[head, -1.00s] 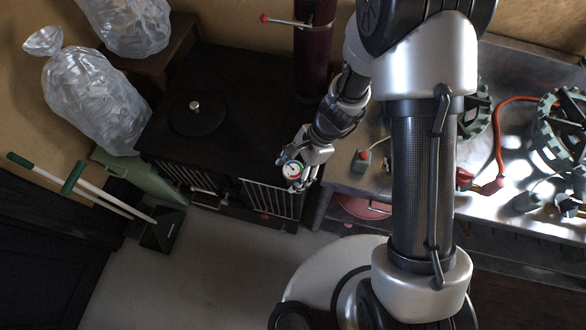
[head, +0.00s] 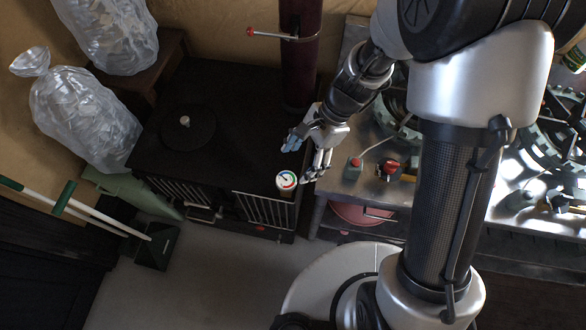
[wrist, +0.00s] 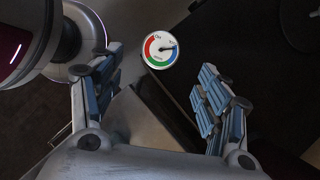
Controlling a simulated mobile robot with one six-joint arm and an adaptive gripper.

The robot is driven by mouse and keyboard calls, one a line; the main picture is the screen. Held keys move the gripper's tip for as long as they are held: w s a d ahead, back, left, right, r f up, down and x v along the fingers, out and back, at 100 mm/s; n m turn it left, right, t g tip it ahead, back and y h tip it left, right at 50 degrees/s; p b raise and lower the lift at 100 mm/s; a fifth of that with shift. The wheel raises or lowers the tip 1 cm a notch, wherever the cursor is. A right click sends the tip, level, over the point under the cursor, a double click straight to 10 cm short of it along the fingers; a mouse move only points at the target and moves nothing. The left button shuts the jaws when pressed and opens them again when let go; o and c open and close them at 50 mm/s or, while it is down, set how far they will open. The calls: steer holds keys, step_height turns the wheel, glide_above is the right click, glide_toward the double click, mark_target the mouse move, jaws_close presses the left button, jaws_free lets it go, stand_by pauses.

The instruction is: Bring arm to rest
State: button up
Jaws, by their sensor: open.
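My gripper (head: 306,157) is open and empty in the head view, just above and to the right of a small round dial (head: 286,181). The dial has a white, red, green and blue face and sits at the right front edge of the black stove (head: 240,110). In the wrist view the two blue-padded fingers of my gripper (wrist: 155,95) are spread wide, and the dial (wrist: 160,49) shows beyond them, apart from both. The arm reaches in from the right of the head view.
A dark red pipe (head: 301,60) rises behind the stove. A metal counter (head: 365,178) with gas burners stands to the right. Two clear plastic bags (head: 85,115) lie at the upper left. A green dustpan (head: 157,247) stands on the floor. The floor (head: 215,285) before the stove is clear.

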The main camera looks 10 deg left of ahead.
steer(key=shift+v, duration=1)
steer(key=shift+r, duration=0.1)
steer(key=s+d+r+n+t+h, duration=0.2)
steer(key=s+d+r+n, duration=0.3)
steer(key=d+r, duration=0.3)
steer(key=s+d+r+n+t+h, duration=0.2)
steer(key=s+d+r+n+t, duration=0.3)
steer(key=r, duration=0.8)
steer(key=s+d+n, duration=0.1)
steer(key=s+d, duration=0.1)
steer(key=d, duration=0.1)
steer(key=shift+r+t, duration=0.2)
steer(key=shift+t, duration=0.1)
steer(key=shift+s, duration=0.1)
